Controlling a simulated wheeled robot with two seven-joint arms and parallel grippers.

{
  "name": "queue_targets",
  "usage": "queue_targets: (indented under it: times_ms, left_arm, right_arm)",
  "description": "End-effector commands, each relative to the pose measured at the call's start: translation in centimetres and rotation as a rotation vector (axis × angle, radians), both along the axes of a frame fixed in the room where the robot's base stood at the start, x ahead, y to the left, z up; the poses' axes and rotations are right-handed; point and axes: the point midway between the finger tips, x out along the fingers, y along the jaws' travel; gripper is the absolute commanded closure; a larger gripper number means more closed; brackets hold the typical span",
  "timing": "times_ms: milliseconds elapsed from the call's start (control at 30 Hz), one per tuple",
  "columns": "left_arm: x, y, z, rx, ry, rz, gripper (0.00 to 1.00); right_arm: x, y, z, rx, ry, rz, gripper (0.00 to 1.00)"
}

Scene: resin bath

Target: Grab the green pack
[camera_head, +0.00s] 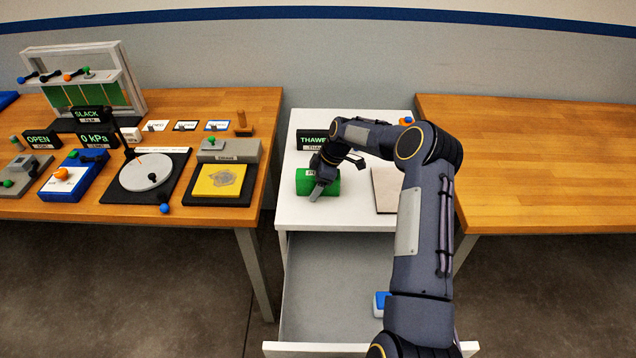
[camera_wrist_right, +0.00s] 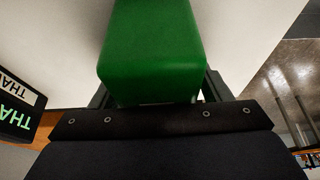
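The green pack (camera_head: 304,184) is a rounded green block with a pale label. It lies on top of the white drawer cabinet (camera_head: 335,215), left of the middle. My right gripper (camera_head: 322,184) is at the pack, with a finger in front of its label side. In the right wrist view the pack (camera_wrist_right: 152,50) fills the space between the two fingers, one close along each side. Their tips are hidden by the pack, so I cannot tell whether they press on it. My left gripper is not in view.
A THAWED display (camera_head: 311,140) stands behind the pack; a pale flat board (camera_head: 386,190) lies to its right. The cabinet drawer (camera_head: 330,290) is open below, with a blue-and-white item (camera_head: 380,303) inside.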

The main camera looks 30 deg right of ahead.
Motion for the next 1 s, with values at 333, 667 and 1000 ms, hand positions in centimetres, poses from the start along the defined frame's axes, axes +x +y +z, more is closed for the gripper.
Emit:
queue_targets:
  times_ms: [333, 667, 1000]
  left_arm:
    - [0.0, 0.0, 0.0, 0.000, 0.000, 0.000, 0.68]
    - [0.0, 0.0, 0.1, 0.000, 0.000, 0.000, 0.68]
    - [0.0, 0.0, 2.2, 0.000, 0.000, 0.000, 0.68]
  right_arm:
    - [0.0, 0.0, 0.0, 0.000, 0.000, 0.000, 0.75]
    - [0.0, 0.0, 0.1, 0.000, -0.002, -0.001, 0.84]
    - [0.1, 0.0, 3.0, -0.001, -0.004, 0.000, 0.84]
